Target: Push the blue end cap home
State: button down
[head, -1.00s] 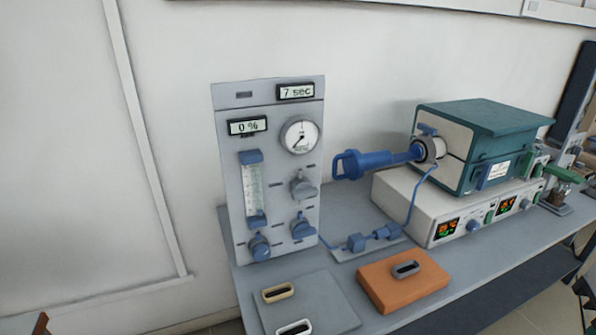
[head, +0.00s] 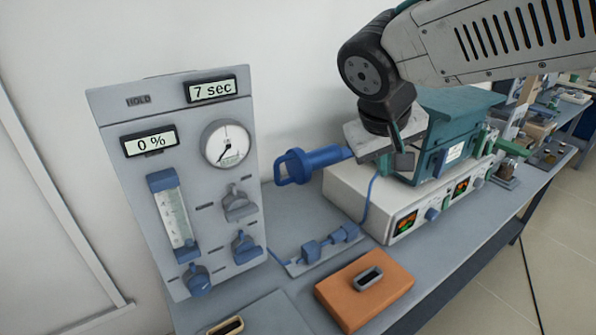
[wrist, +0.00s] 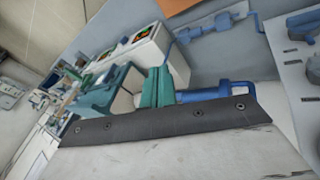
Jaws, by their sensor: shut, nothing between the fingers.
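The blue end cap (head: 312,163) is a blue rod with a loop handle at its left end, sticking out sideways from the teal furnace (head: 455,115). Its inner end and the furnace's tube mouth are hidden behind my gripper in the head view. My gripper (head: 403,160) is shut and empty, in front of the furnace's left side and right of the handle; I cannot tell whether it touches the cap. In the wrist view the cap (wrist: 215,93) shows beyond the dark bar of my gripper, which covers its lower edge.
A gas panel (head: 120,180) with a dial and knobs stands left, reading "0 %" and "7 sec". A blue hose runs from the fitting plate (head: 315,255) towards the furnace. The white controller (head: 380,200) sits under the furnace. An orange block (head: 362,290) lies on the bench in front.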

jog(key=w+a+f+n+t, duration=0.1)
jog(key=w+a, duration=0.2)
jog(key=a, duration=0.6)
jog(key=w+a+f+n+t, duration=0.1)
jog(key=w+a+n+t, duration=0.15)
jog(key=a, duration=0.55)
jog(key=shift+m+g+y, duration=0.35)
jog(key=shift+m+y, duration=0.05)
jog(key=shift+m, duration=0.05)
jog(key=x, duration=0.9)
jog(key=shift+w+f, duration=0.25)
